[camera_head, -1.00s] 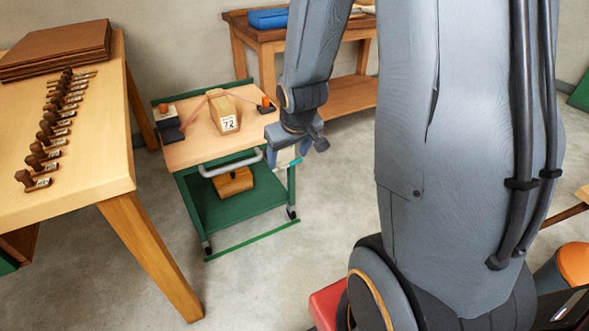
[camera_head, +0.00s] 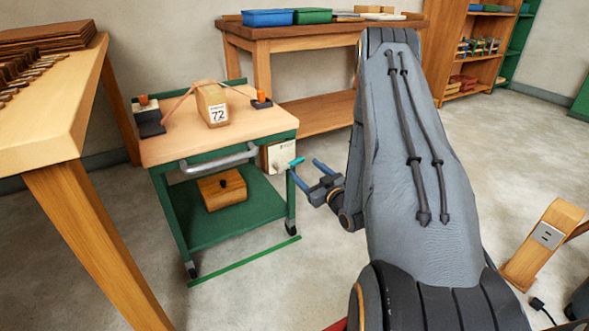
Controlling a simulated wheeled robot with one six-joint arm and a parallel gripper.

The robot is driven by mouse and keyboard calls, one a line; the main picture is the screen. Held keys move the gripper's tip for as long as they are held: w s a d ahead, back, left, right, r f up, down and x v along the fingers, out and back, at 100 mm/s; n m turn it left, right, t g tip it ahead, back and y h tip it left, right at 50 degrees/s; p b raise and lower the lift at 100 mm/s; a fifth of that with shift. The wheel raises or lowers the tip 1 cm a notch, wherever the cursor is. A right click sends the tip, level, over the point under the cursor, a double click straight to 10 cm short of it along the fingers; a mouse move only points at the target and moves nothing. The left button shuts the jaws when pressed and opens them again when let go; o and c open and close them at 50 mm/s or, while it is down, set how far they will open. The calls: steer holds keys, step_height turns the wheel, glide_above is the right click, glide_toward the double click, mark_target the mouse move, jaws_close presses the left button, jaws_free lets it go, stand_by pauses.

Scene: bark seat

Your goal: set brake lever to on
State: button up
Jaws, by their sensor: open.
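The green cart (camera_head: 222,224) has a wooden top and stands left of my arm. A small teal-tipped lever (camera_head: 296,161), which looks like the brake lever, sticks out at the cart's right side by the front right leg. A pale plate with small markings (camera_head: 280,157) is just behind it, too small to read. My gripper (camera_head: 307,173) is open and empty, just right of the lever and slightly below it in the picture. Its two blue fingers point left toward the cart. I cannot tell whether a finger touches the lever.
The cart carries a wooden block marked 72 (camera_head: 212,104) on top and a wooden box (camera_head: 222,189) on its lower shelf. A grey push handle (camera_head: 218,158) crosses its front. A wooden table (camera_head: 50,120) stands at left, a workbench (camera_head: 315,33) behind.

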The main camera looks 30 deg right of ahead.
mark_target(298, 161)
steer(key=shift+w+a+b, duration=0.1)
steer(key=shift+w+b, duration=0.95)
steer(key=shift+w, duration=2.8)
steer(key=c, duration=1.5)
steer(key=shift+s, duration=0.1)
